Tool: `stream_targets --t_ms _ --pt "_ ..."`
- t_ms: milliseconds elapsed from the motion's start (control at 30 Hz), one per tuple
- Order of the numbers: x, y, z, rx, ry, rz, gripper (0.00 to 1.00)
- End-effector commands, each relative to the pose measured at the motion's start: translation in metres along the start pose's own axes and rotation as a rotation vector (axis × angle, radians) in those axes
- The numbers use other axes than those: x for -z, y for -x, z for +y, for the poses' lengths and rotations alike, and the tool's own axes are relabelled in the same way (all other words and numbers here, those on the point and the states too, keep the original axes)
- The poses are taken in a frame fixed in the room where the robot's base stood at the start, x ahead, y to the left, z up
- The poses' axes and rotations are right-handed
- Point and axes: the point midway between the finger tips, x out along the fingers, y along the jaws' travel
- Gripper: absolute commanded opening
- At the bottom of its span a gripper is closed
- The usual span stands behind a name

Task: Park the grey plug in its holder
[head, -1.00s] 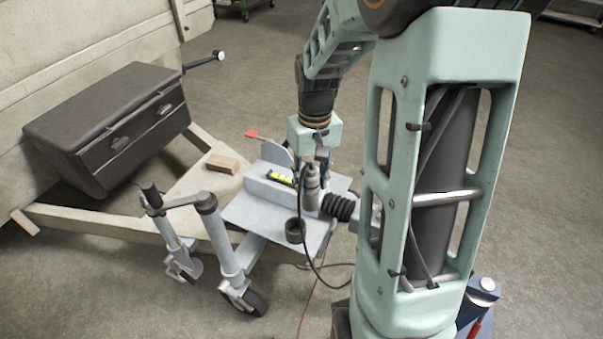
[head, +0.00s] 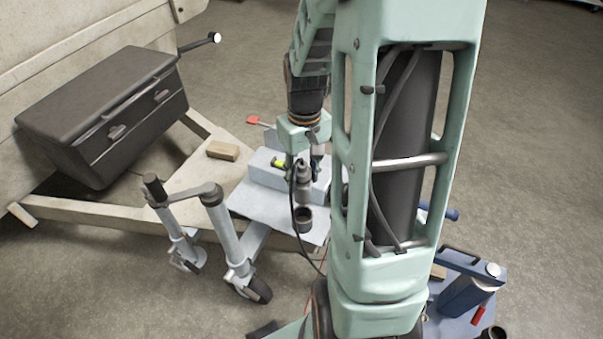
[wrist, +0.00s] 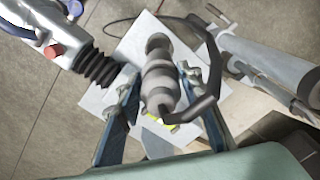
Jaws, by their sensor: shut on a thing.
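The grey plug (head: 303,180) is held upright in my gripper (head: 304,172), with its black cable looping down. My gripper is shut on it. The holder, a dark round cup (head: 304,220), stands on the light grey plate just below the plug in the head view. The plug's lower end seems just above the cup's rim; I cannot tell how well they line up in depth. In the wrist view the plug (wrist: 161,85) sits between the two blue fingers, pointing away from the camera. The holder is not clearly distinguishable there.
The light grey plate (head: 252,204) bears a raised block with a yellow-green level (head: 278,162). A jockey wheel (head: 254,290) stands left of the plate. A wood block (head: 222,150) lies on the frame. The black ribbed coupling bellows (wrist: 96,67) are close to the fingers.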

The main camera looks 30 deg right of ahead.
Motion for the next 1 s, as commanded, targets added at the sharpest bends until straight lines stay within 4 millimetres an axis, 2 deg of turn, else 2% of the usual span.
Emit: stream_targets --t_ms 800,1000 --pt "0.000 -0.058 0.001 0.000 0.000 0.000 0.05" --pt "0.000 -0.065 0.001 0.000 0.000 -0.001 0.05"
